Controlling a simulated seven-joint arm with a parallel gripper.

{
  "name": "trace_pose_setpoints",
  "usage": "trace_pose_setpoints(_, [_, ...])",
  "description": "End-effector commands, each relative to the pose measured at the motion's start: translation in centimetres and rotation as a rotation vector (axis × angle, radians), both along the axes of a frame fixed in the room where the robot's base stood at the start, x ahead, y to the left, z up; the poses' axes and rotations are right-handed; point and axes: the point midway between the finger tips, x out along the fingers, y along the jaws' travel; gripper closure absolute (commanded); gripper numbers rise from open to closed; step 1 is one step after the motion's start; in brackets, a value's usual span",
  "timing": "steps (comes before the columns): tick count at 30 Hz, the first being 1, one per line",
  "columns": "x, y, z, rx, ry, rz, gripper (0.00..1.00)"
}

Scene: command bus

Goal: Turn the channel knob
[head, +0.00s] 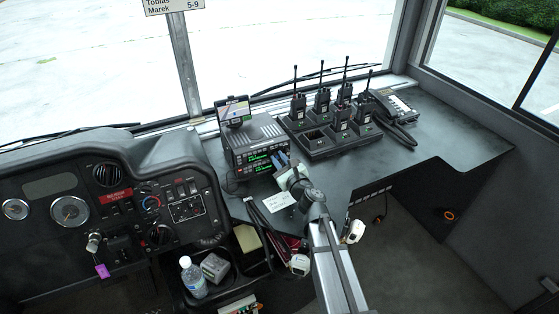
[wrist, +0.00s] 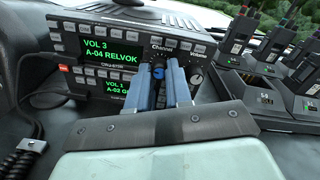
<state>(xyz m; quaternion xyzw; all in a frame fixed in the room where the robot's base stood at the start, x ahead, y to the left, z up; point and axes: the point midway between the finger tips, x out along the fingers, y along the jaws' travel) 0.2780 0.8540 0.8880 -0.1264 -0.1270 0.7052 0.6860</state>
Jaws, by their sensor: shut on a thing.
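The radio unit (head: 258,148) stands on the dark desk in the head view, with green text on its displays. In the wrist view its upper display (wrist: 98,50) reads "VOL 3" and "A-04 RELVOK". The channel knob (wrist: 158,73) sits under the "Channel" label, between the blue fingertips. My gripper (wrist: 159,70) is shut on this knob, one finger on each side. The knob is partly hidden by the fingers. In the head view my gripper (head: 280,158) reaches the right part of the radio's front, and its white body hides the knob area.
The volume knob (wrist: 196,76) is close to the right of my right finger. A charger tray (head: 325,145) with several handheld radios stands to the right of the unit. A desk phone (head: 393,105) is farther right. A coiled cord (wrist: 25,155) hangs at left.

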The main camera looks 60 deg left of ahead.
Motion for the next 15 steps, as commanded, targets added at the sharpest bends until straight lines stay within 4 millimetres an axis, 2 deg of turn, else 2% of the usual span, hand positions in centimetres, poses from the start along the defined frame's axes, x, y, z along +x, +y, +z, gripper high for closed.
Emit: trace_pose_setpoints(15, [0.05, -0.04, 0.00, -0.002, -0.419, -0.001, 1.00])
